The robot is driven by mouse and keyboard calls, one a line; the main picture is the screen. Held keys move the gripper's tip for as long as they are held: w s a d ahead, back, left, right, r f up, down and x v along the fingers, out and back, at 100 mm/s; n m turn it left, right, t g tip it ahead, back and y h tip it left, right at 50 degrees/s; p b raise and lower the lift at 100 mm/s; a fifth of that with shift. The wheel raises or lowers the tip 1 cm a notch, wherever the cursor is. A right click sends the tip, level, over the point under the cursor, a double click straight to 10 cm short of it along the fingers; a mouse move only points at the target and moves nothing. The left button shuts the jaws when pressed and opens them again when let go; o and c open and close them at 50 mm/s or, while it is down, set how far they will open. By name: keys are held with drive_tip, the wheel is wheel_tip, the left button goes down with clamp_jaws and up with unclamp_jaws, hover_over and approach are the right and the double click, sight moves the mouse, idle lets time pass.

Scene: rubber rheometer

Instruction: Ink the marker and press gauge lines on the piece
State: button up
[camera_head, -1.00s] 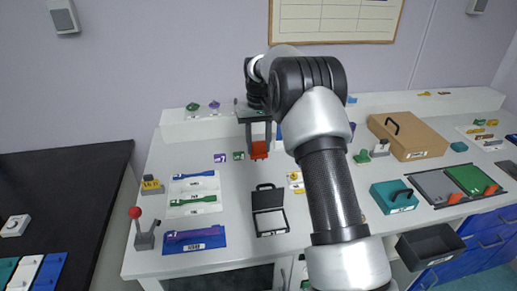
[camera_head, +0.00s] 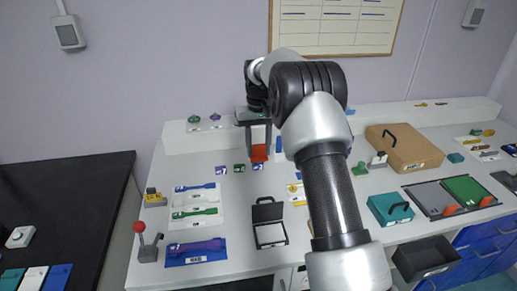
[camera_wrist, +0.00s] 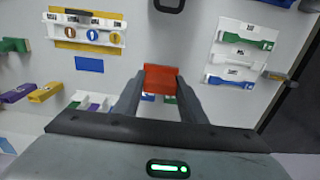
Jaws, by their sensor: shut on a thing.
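My gripper (camera_head: 258,145) is shut on a red-orange block (camera_head: 259,154), which looks like the marker. It holds the block above the rear middle of the bench; the wrist view shows the block (camera_wrist: 160,78) between both fingertips. A black case (camera_head: 268,212) stands open with a white inside, in front of the gripper; it may be the ink pad. At the left lie dumbbell-shaped pieces: a purple one (camera_head: 197,245) on a blue plate, a green one (camera_head: 196,212) and a blue one (camera_head: 195,188) on white holders. The block's underside is hidden.
A red-knobbed lever device (camera_head: 147,243) stands at the front left. A cardboard-brown case (camera_head: 404,147), a teal box (camera_head: 390,208) and a dark open bin (camera_head: 427,258) are at the right. Small coloured blocks (camera_head: 239,168) lie near the gripper. My arm hides part of the bench middle.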

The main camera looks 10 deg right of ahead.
sight(259, 145)
wheel_tip(259, 145, up, 8)
drive_tip(key=p, duration=0.5)
drive_tip(key=shift+f+p, duration=0.2)
drive_tip(key=shift+p, duration=0.2)
drive_tip(key=shift+f, duration=0.1)
